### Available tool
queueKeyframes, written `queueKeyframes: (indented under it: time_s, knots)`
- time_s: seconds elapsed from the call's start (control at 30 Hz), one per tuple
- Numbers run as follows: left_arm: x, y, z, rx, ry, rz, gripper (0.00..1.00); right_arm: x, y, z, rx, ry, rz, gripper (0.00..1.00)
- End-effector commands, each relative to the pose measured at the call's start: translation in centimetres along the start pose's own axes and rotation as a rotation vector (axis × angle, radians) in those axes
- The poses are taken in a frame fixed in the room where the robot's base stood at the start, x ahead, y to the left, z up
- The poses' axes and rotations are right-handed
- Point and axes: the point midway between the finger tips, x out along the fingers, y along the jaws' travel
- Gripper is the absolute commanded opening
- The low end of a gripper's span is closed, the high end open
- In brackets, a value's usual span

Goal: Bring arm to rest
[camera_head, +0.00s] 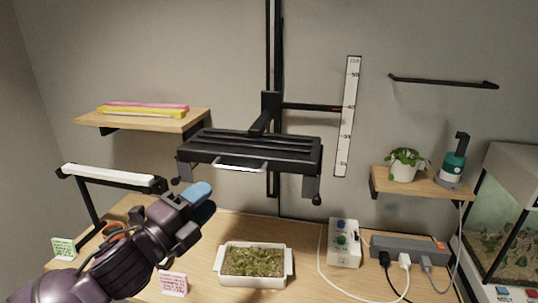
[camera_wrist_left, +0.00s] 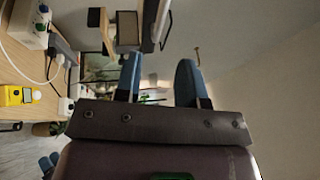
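My left arm comes in from the lower left of the head view. Its gripper (camera_head: 198,201) has blue fingertips and is above the table, left of and higher than the white planter tray. In the left wrist view the two blue fingers of this gripper (camera_wrist_left: 158,80) stand apart with nothing between them. My right gripper is not in the head view. Two small blue shapes at the lower left edge of the left wrist view look like its fingertips (camera_wrist_left: 49,162), but they are too small to tell their opening.
A white tray of seedlings (camera_head: 220,271) stands on the wooden table (camera_head: 305,285). A black lamp frame (camera_head: 250,150) hangs above. A control box (camera_head: 344,243) and power strip (camera_head: 405,248) with cables lie right. A white lamp bar (camera_head: 108,176) and pink card (camera_head: 173,284) are near my arm.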

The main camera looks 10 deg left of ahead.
Motion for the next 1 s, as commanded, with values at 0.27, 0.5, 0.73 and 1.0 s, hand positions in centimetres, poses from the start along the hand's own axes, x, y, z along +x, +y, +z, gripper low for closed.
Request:
queueKeyframes:
  time_s: [0.27, 0.5, 0.73, 1.0]
  knots:
    - [0.3, 0.7, 0.4, -0.198, 0.002, 0.013, 0.37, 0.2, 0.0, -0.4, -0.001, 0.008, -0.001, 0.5]
    - [0.3, 5.6, 2.6, -0.57, -0.087, 0.061, 0.37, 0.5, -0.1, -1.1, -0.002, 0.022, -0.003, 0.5]
    - [-2.9, 14.1, 3.7, -0.942, -0.258, 0.126, 0.37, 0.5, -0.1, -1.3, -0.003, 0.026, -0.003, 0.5]
    - [-12.4, 26.7, 2.0, -1.351, -0.584, 0.201, 0.37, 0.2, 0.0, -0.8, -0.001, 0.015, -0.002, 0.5]
